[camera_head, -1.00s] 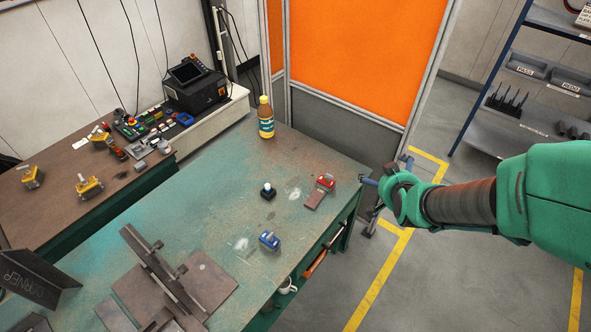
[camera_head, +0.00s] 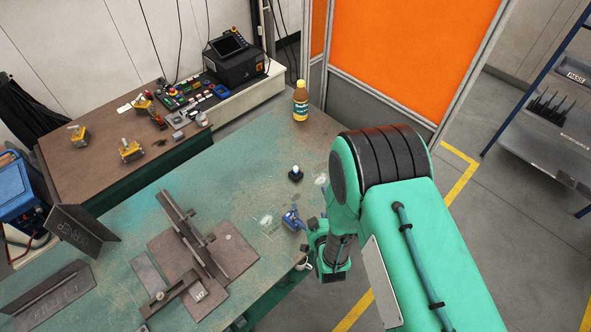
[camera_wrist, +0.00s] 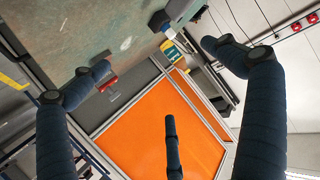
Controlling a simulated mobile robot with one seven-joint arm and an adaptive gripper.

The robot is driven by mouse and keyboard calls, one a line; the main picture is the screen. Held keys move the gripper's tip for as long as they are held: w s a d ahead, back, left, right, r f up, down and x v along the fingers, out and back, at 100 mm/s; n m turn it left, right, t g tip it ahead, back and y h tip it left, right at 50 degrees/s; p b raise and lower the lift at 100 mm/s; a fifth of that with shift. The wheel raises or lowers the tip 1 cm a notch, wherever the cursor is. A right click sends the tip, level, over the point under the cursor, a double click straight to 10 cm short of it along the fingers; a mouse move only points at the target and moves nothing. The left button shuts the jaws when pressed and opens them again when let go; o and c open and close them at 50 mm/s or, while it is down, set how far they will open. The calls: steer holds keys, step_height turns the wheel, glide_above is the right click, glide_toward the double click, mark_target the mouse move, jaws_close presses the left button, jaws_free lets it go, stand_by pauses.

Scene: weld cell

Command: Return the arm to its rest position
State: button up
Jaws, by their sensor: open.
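My green arm (camera_head: 390,215) reaches in from the lower right of the head view, with its elbow large in front of the bench's right edge. My gripper (camera_wrist: 156,58) shows in the wrist view with its dark fingers spread wide and nothing between them.
An angled steel fixture (camera_head: 190,237) is at left. An orange screen (camera_head: 410,55) stands behind; a shelf (camera_head: 540,140) is at right.

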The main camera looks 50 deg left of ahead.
steer(key=s, duration=0.1)
steer(key=s+f, duration=0.2)
steer(key=shift+s+a+n+y, duration=0.15)
steer(key=shift+n+y, duration=0.15)
steer(key=shift+y, duration=0.1)
steer(key=shift+b+x, duration=0.3)
steer(key=shift+x, duration=4.7)
steer(key=shift+s, duration=0.15)
steer(key=v, duration=1)
steer(key=shift+p, duration=0.45)
steer(key=shift+w+r, duration=0.1)
steer(key=shift+w, duration=0.1)
